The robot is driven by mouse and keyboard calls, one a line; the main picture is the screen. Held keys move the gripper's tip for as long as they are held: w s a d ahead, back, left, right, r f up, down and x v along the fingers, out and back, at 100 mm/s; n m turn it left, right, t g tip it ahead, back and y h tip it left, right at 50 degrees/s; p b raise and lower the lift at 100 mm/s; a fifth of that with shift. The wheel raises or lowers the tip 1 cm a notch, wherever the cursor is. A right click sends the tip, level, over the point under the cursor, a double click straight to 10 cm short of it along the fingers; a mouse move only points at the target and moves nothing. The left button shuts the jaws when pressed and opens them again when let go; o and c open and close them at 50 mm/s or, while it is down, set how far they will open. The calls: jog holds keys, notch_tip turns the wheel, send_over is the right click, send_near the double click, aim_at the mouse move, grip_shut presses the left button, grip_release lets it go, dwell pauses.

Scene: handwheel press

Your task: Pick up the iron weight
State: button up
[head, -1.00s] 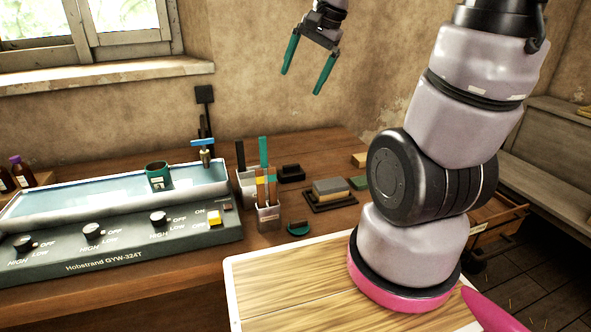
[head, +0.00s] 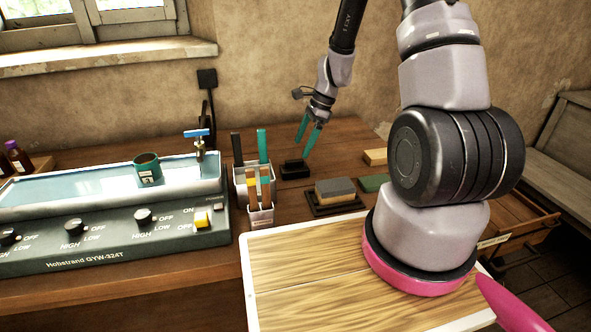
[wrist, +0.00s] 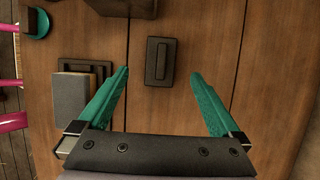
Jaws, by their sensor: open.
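A small black block with a raised bar on top (head: 295,169), which looks like the iron weight, lies flat on the wooden table. In the wrist view the black block (wrist: 160,62) lies ahead of and between the fingertips, near the middle line. My gripper (head: 301,150) has two teal fingers and hangs above the block, pointing down. In the wrist view my gripper (wrist: 160,74) is open with nothing between its fingers. The exact height gap is hard to tell.
A grey and tan block (head: 336,187) on a dark tray, a green block (head: 374,183) and a wooden block (head: 375,157) lie to the right. A holder with upright tools (head: 258,190) stands close on the left. A water bath (head: 90,190) fills the far left.

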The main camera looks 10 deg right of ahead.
aim_at(295, 160)
jog(key=x, duration=0.7)
jog(key=shift+w+a+f, duration=0.1)
jog(key=shift+f, duration=0.25)
grip_shut()
